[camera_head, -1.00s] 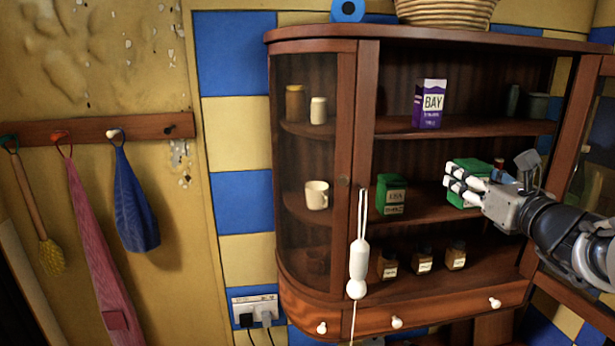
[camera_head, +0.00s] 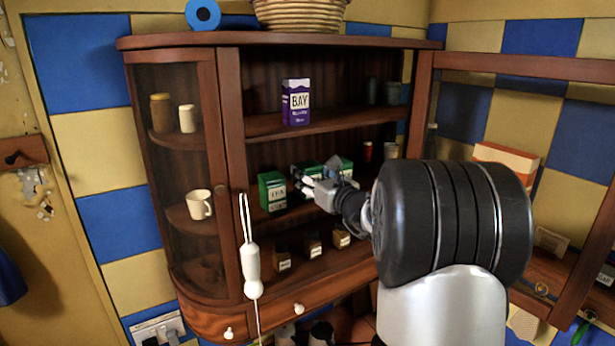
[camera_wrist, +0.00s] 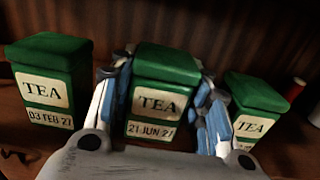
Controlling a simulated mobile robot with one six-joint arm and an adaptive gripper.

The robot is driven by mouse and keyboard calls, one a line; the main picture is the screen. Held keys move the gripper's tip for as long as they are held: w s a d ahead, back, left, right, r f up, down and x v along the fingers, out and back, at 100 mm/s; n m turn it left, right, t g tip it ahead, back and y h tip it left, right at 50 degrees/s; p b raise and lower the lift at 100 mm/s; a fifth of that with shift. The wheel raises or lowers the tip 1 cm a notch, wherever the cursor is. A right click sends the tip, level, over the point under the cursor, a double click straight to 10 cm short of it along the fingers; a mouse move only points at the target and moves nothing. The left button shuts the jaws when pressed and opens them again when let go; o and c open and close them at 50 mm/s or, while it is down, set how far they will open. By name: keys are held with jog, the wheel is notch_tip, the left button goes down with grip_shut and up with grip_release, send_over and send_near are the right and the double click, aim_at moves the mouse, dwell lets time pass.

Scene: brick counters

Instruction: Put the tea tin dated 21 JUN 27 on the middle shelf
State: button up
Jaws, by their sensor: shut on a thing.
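The green tea tin dated 21 JUN 27 (camera_wrist: 158,100) is between the fingers of my gripper (camera_wrist: 160,110) in the wrist view, upright, label facing the camera. My gripper is shut on it. In the head view, my gripper (camera_head: 304,184) reaches into the cabinet at the middle shelf (camera_head: 235,228), partly hiding the green behind it. A tea tin dated 03 FEB 27 (camera_wrist: 46,82) stands to its left, and another tea tin (camera_wrist: 253,110) to its right with its date cut off. I cannot tell whether the held tin's base touches the shelf.
A purple BAY box (camera_head: 296,102) stands on the upper shelf. Small labelled jars (camera_head: 313,245) stand on the lower shelf. A white hanging pull (camera_head: 251,268) hangs before the cabinet. A red-topped jar (camera_head: 367,152) is right of the tins. The open door (camera_head: 590,250) is at right.

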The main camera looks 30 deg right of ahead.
jog(key=shift+w+f+p, duration=0.25)
jog(key=shift+f+p, duration=0.05)
jog(key=shift+f, duration=0.05)
jog(key=shift+s, duration=0.1)
jog(key=shift+f+b, duration=0.2)
jog(key=shift+b, duration=0.15)
jog(key=o, duration=1.2)
jog(key=shift+r, duration=0.15)
